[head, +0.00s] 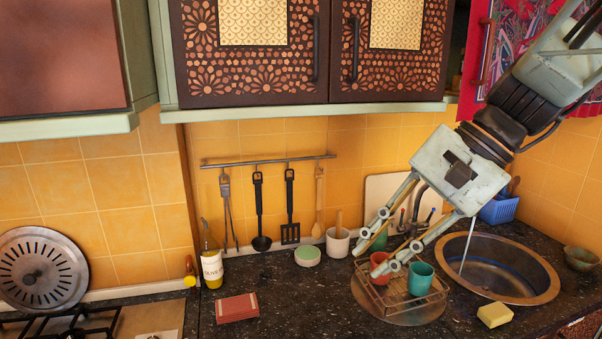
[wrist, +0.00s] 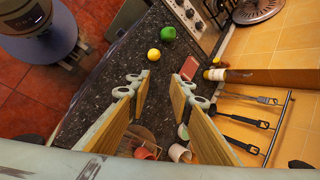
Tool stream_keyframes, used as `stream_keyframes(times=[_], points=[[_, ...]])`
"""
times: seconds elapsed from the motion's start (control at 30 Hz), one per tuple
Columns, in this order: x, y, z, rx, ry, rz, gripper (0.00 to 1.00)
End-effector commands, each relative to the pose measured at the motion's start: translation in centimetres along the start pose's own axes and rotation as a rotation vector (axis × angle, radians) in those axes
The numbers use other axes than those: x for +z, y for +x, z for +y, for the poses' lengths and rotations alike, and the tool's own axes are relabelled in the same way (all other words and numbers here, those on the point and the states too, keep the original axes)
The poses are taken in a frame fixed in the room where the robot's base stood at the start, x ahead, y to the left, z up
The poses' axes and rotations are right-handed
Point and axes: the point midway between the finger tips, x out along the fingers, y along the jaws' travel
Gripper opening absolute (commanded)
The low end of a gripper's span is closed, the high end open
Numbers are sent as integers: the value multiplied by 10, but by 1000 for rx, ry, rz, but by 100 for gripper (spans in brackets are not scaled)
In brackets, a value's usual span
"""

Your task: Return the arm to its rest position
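My gripper (head: 380,254) hangs from my arm at the right of the head view, tilted down to the left, above the dish rack (head: 408,302). Its two fingers stand apart with nothing between them. The wrist view also shows my gripper (wrist: 163,77) with a clear gap between the fingertips, and the dark countertop (wrist: 115,88) beyond it. In the head view a red cup (head: 380,265) and a teal cup (head: 421,279) are on the rack, just below the fingers. I cannot tell how much height separates them.
A sink (head: 500,268) is right of the rack, with a yellow sponge (head: 494,315) in front. A bottle (head: 211,262), red box (head: 237,307) and green-topped tub (head: 307,256) stand left. Utensils hang from a wall rail (head: 268,161). Wall cupboards (head: 395,60) overhang the counter.

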Motion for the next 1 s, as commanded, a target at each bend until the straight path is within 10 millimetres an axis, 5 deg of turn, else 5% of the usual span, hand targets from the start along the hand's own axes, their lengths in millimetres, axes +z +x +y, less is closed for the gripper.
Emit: stream_keyframes(times=[0.5,1.0], points=[[57,-17,56,149,-249,114,20],[92,-38,112,285,-488,232,20]])
